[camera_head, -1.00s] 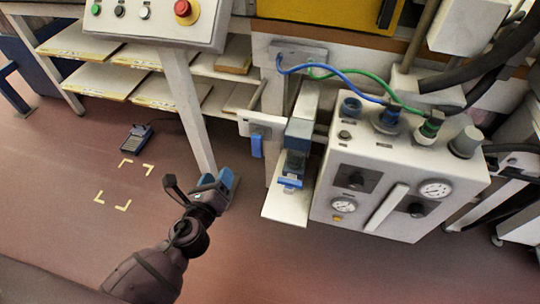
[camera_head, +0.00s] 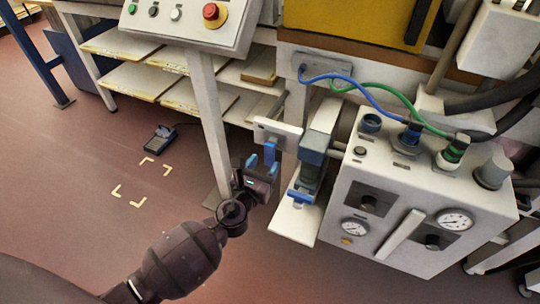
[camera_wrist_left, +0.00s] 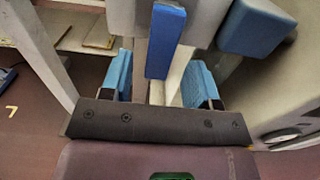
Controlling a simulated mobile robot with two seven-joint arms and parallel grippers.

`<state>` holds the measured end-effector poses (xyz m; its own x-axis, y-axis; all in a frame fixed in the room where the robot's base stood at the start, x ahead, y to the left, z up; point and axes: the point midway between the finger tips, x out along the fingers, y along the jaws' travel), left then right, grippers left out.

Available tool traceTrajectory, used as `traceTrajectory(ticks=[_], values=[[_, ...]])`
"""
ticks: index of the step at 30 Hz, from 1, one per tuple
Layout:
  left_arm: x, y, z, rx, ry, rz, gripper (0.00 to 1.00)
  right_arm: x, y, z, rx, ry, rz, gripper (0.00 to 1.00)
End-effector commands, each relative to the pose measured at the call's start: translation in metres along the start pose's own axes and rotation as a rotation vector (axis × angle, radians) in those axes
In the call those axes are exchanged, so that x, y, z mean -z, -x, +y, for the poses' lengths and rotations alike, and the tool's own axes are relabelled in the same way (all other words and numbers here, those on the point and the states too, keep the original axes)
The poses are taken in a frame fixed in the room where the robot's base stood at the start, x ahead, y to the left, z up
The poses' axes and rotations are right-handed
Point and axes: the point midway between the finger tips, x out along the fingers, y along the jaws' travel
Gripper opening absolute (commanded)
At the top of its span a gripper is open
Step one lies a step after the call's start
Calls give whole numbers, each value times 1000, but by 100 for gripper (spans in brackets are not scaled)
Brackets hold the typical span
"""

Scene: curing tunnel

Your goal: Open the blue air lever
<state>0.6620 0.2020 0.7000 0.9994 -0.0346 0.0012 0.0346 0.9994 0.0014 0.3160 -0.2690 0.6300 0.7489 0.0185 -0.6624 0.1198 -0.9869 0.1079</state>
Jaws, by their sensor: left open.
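The blue air lever (camera_head: 270,149) hangs down from a white plate (camera_head: 279,130) on the machine's front, left of the control box. In the left wrist view the blue lever (camera_wrist_left: 166,42) points down, in line with the gap between my fingers. My left gripper (camera_head: 263,166) is just below and in front of the lever. Its blue-padded fingers are apart in the left wrist view (camera_wrist_left: 160,82), one on each side of the lever's line. I cannot tell whether they touch it. My right gripper is not in view.
A blue-topped unit (camera_head: 311,152) on a white bracket (camera_head: 294,222) stands close to the right of the lever. The white control box (camera_head: 395,245) with gauges is beyond it. A white post (camera_head: 209,110) and shelves are to the left. The floor at the left is mostly clear.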

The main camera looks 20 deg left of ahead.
Motion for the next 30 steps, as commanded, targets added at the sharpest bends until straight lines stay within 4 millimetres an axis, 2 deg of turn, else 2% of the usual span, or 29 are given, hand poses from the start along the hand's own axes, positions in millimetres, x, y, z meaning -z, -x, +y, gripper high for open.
traceTrajectory(ticks=[3, 9, 21, 30], values=[[1, -18, 0, 0, 1, 1, 55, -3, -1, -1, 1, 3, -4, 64], [1, -35, 0, 0, 0, 1, 55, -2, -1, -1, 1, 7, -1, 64], [1, -40, 0, -1, 1, 1, 54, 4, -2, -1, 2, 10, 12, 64], [1, -40, 0, 0, 1, 1, 8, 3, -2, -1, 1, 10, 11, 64]])
